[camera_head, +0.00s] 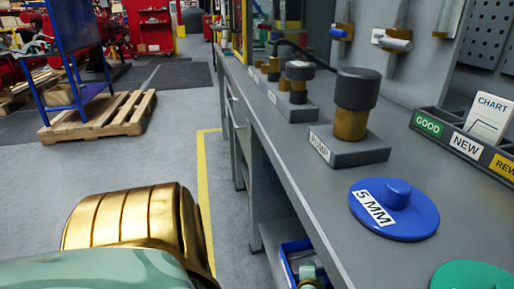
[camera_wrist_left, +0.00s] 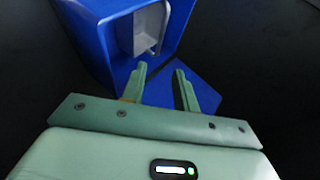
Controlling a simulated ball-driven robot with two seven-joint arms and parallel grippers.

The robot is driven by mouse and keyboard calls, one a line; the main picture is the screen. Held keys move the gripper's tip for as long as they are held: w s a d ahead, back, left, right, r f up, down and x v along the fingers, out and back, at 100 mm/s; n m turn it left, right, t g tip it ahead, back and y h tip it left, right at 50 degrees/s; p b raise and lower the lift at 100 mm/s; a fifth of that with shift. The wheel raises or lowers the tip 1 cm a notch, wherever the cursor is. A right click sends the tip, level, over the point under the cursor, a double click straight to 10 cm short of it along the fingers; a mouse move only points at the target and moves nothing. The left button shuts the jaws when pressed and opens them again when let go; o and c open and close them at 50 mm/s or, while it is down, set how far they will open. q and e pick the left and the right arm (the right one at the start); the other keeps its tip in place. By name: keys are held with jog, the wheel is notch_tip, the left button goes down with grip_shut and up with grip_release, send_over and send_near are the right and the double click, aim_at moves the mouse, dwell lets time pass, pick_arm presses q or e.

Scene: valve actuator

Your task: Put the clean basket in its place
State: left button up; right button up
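No basket marked as clean can be made out. In the left wrist view a blue box (camera_wrist_left: 98,32) stands ahead with its opening facing me, and a grey piece (camera_wrist_left: 150,28) sits inside it. I cannot tell whether that grey piece is the basket. My left gripper (camera_wrist_left: 160,73) is open, its two green fingers apart with nothing between them, just in front of the blue box. My right gripper is not in view.
The grey bench (camera_head: 290,150) carries a pump block (camera_head: 350,152), a blue 5 MM disc (camera_head: 415,218), a green disc (camera_head: 470,275) and a labelled tray (camera_head: 445,135). A wooden pallet (camera_head: 110,118) and blue rack stand at left. The floor between is clear.

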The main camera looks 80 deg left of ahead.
pick_arm(q)
jog(key=s+d+m+g+h, duration=0.1)
jog(key=s+d+h, duration=0.1)
jog(key=s+d, duration=0.5)
jog(key=s+d+r+m+g+h, duration=0.1)
jog(key=s+d, duration=0.6)
jog(key=s, duration=0.7)
jog(key=s+d+r+m+g+h, duration=0.1)
jog(key=s+d+h, duration=0.3)
jog(key=s+d, duration=0.4)
jog(key=s+m+g, duration=0.1)
jog(key=s, duration=0.2)
jog(key=shift+m+g+h, duration=0.3)
jog(key=shift+h, duration=0.1)
jog(key=shift+s, duration=0.1)
